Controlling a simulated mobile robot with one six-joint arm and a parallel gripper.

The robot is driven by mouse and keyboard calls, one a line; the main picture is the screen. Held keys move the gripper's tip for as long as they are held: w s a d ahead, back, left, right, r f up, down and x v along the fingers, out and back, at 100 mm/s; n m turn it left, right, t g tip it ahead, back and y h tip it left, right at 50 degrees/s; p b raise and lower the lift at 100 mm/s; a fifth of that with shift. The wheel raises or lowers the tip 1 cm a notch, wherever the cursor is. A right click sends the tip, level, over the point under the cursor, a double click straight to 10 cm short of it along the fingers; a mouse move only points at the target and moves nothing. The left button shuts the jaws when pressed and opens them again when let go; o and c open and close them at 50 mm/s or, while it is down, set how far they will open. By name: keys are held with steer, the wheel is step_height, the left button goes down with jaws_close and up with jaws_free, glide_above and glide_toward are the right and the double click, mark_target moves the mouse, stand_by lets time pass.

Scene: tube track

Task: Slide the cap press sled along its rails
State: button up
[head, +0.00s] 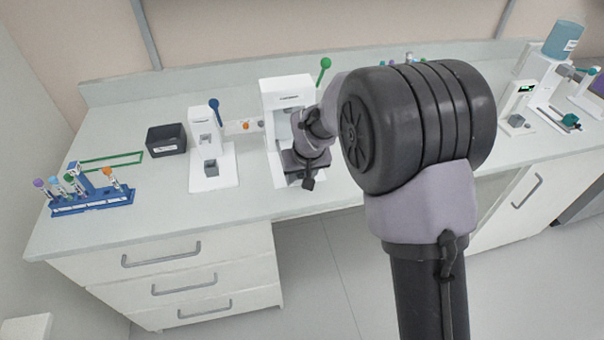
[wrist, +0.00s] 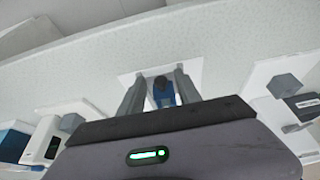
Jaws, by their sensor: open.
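A white press-like machine with a green lever (head: 289,92) stands at the middle of the bench; its lower front is partly hidden by my arm. My gripper (head: 301,172) is low at the front of this machine, pointing down. In the wrist view my gripper (wrist: 160,76) has its two grey fingers apart, one on each side of a small blue part with a dark top (wrist: 163,92), above a white base plate (wrist: 128,79). This part looks like the sled, but its rails are hidden. I cannot tell whether a finger touches it.
Left of the machine stand a smaller white device with a blue lever (head: 201,122), a black box (head: 166,139) and a blue tube rack (head: 92,205). The bench front is clear.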

steer(key=p+v, duration=0.5)
steer(key=v, duration=1.2)
steer(key=shift+s, duration=0.15)
steer(key=shift+d+r, duration=0.15)
steer(key=s+d+r+m+b, duration=0.1)
steer(key=s+d, duration=0.4)
steer(key=s, duration=0.7)
steer(key=s+d+r+m+t+b, duration=0.1)
steer(key=s+d+m, duration=0.5)
steer(key=s, duration=0.7)
steer(key=shift+s+r+m+t+y+b, duration=0.2)
steer(key=shift+r+m+t+y+b, duration=0.15)
steer(key=shift+r+b, duration=0.6)
steer(key=shift+a+f, duration=0.1)
steer(key=shift+f, duration=0.05)
